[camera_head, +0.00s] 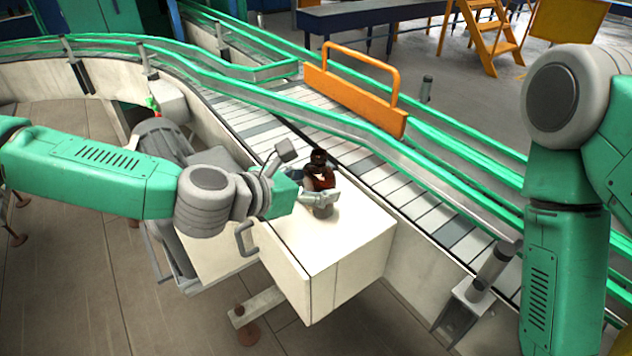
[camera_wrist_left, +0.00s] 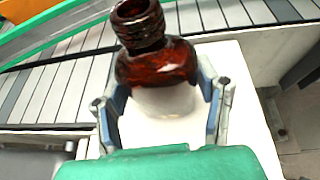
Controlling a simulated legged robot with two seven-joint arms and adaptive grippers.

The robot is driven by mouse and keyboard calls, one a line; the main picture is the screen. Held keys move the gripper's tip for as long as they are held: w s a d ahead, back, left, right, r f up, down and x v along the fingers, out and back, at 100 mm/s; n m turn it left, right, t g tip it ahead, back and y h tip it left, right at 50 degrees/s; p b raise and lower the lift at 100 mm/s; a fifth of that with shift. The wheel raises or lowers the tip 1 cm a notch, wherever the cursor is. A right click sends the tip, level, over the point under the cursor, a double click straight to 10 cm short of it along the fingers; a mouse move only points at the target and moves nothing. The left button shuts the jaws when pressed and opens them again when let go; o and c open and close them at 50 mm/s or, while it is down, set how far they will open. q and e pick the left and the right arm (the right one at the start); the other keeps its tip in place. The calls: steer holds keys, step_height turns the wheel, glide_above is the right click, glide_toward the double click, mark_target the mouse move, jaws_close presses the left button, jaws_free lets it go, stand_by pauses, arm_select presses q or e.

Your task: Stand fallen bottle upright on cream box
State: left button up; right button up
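The amber bottle (camera_head: 320,178) is upright, neck up, over the top of the cream box (camera_head: 345,243). It also shows in the left wrist view (camera_wrist_left: 158,68), with its open dark-red neck toward the top and a white label below. My left gripper (camera_head: 322,200) reaches in from the left, its fingers on both sides of the bottle. In the left wrist view the fingers (camera_wrist_left: 165,108) press against the bottle's sides. The bottle's base is hidden by the gripper, so I cannot tell whether it touches the box. My right gripper is out of view.
A roller conveyor (camera_head: 425,205) with green rails runs behind the box. An orange barrier (camera_head: 352,92) stands across it. A grey post on a bracket (camera_head: 490,270) stands right of the box. The box top is clear around the bottle.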

arm_select(q)
steer(key=o, duration=0.3)
steer(key=v, duration=1.2)
steer(key=shift+b, duration=0.3)
steer(key=s+f+m+g, duration=0.1)
steer(key=s+f, duration=0.1)
steer(key=f, duration=0.1)
steer(key=s+d+f+m, duration=0.1)
steer(key=f+m, duration=0.1)
steer(key=f, duration=0.1)
steer(key=s+d+f+m+g+y, duration=0.1)
steer(key=s+f, duration=0.1)
steer(key=f, duration=0.1)
steer(key=shift+s+m+g, duration=0.3)
steer(key=s+a+f+m+g+y, duration=0.35)
steer(key=s+f+m, duration=0.65)
steer(key=f, duration=0.4)
steer(key=s+a+f+m+y, duration=0.2)
steer(key=a+m, duration=0.2)
steer(key=a, duration=0.2)
steer(key=s+a+f+m+g+y, duration=0.1)
steer(key=s+a+f+m, duration=0.2)
steer(key=a, duration=0.3)
steer(key=s+a+f+m+g+y, duration=0.1)
steer(key=s+a+f+m+y, duration=0.1)
steer(key=a+m, duration=0.3)
steer(key=shift+s+a+f+y, duration=0.25)
steer(key=shift+s+a+y, duration=0.15)
steer(key=shift+s, duration=0.2)
